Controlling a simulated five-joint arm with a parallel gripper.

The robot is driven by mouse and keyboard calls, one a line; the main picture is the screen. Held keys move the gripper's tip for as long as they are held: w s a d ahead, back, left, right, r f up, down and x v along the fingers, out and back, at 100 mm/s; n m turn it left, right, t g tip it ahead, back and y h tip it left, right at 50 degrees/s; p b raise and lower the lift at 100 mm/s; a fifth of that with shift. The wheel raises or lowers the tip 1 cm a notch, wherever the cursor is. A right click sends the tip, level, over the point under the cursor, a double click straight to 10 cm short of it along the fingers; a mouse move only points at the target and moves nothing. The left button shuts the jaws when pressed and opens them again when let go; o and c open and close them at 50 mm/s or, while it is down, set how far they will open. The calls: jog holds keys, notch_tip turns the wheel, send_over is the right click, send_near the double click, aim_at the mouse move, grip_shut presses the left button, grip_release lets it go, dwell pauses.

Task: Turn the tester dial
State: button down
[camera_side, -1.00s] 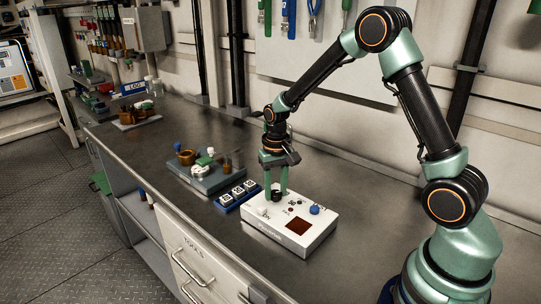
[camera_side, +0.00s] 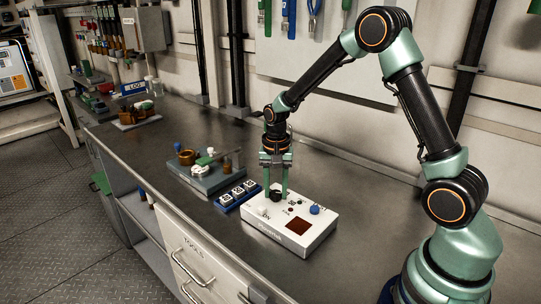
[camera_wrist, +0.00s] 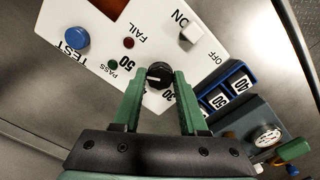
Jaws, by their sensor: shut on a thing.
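The tester (camera_side: 262,228) is a white box on the bench with a dark red window, a blue TEST button (camera_wrist: 75,38), a white ON/OFF switch (camera_wrist: 191,33) and PASS and FAIL lamps. Its black dial (camera_wrist: 159,75) has a white mark that points left in the wrist view, with a 50 and a 30 printed near it. My gripper (camera_side: 276,194) points down at the tester. In the wrist view its green fingers (camera_wrist: 158,86) stand on either side of the dial, shut on it. The fingers partly cover the printed scale.
A blue holder (camera_side: 236,196) with several numbered blocks stands just left of the tester. Beyond it is a grey tray (camera_side: 207,184) with a gauge and small parts. Bare bench lies right of and behind the tester.

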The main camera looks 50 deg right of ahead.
aim_at(275, 193)
jog(key=shift+r, duration=0.1)
jog(key=shift+c, duration=2.2)
grip_release()
notch_tip(275, 193, up, 12)
